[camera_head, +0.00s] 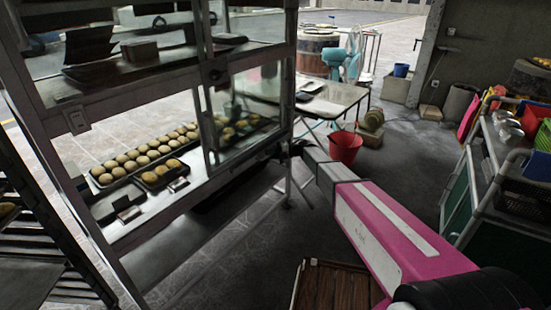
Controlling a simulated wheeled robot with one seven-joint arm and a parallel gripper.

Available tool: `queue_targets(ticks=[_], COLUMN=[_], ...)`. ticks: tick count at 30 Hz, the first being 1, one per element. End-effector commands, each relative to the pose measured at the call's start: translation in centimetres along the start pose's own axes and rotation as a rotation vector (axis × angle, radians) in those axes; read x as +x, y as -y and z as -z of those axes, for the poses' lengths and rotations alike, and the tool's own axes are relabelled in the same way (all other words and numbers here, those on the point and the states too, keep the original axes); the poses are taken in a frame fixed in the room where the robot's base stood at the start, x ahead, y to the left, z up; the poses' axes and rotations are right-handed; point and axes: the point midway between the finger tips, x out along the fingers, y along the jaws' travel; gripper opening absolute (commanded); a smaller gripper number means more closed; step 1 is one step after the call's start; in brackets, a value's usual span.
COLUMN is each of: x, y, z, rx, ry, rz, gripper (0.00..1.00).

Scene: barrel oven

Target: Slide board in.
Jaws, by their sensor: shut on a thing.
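My gripper (286,153) is small and dark at the far end of my pink and grey arm. It is at the right end of the glass display cabinet (130,98), near the lower shelf level. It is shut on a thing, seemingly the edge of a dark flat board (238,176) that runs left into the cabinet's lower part. The fingertips and most of this board are hidden by the cabinet frame and shadow. A brown slatted wooden piece (335,287) lies low at the bottom of the view, apart from my gripper.
Trays of round buns (145,155) fill the cabinet's lower shelf. A rack (40,250) stands at the left. A red bucket (345,146) and a table (330,100) are behind my gripper. A loaded cart (490,170) is at the right. Floor between is clear.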

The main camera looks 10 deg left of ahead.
Motion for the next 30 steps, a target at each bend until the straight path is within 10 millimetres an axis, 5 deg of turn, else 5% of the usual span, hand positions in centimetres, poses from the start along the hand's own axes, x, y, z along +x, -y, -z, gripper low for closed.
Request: queue_targets(ticks=[8, 11, 12, 24, 30], x=[0.5, 0.5, 0.5, 0.4, -1.7], y=[-0.1, -0.1, -0.2, -0.3, -0.2], z=[-0.6, -0.6, -0.6, -0.6, -0.5], rx=[-0.001, -0.001, -0.001, -0.002, -0.001], ry=[0.003, 0.003, 0.003, 0.003, 0.004], rz=[-0.001, -0.002, -0.002, -0.005, -0.003], gripper=[0.0, 0.35, 0.37, 0.37, 0.37])
